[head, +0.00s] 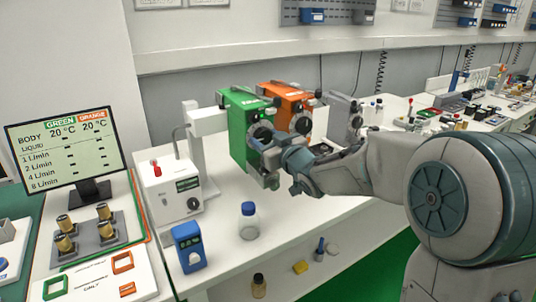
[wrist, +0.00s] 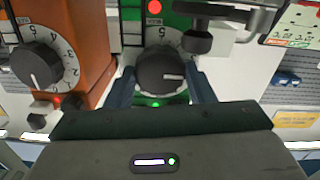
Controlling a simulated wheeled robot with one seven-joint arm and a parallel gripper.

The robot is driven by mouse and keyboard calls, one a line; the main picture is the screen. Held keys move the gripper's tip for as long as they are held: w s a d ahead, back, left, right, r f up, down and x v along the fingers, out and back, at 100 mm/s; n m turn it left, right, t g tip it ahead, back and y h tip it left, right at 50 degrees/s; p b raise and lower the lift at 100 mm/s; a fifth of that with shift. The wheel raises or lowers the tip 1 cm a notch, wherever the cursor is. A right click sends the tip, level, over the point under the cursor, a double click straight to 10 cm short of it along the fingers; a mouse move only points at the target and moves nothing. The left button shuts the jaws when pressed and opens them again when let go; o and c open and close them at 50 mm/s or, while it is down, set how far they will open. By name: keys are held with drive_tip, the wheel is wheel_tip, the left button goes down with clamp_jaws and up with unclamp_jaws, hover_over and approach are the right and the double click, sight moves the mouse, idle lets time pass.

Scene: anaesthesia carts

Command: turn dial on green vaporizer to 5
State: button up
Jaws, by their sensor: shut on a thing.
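My gripper (wrist: 163,88) is shut on this dial. A white line on the dial points to the right in the wrist view, and a 5 shows on the scale above it. In the head view my gripper (head: 272,151) reaches the green front from the right and partly covers the dial area.
The orange vaporizer's dial (wrist: 38,68) is close beside my gripper. A monitor (head: 68,135) with a green and orange table stands at the left. A white box (head: 169,190), a blue-capped bottle (head: 249,222) and a blue device (head: 188,248) stand on the bench.

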drive_tip(key=n+b, duration=0.4)
drive_tip(key=b, duration=0.1)
drive_tip(key=shift+f, duration=0.3)
drive_tip(key=shift+r+n+b, duration=0.15)
drive_tip(key=shift+n+b, duration=1.15)
drive_tip(key=shift+b, duration=0.15)
drive_tip(key=o, duration=1)
drive_tip(key=shift+d, duration=0.1)
drive_tip(key=shift+c, duration=0.2)
drive_tip(key=shift+r, duration=0.1)
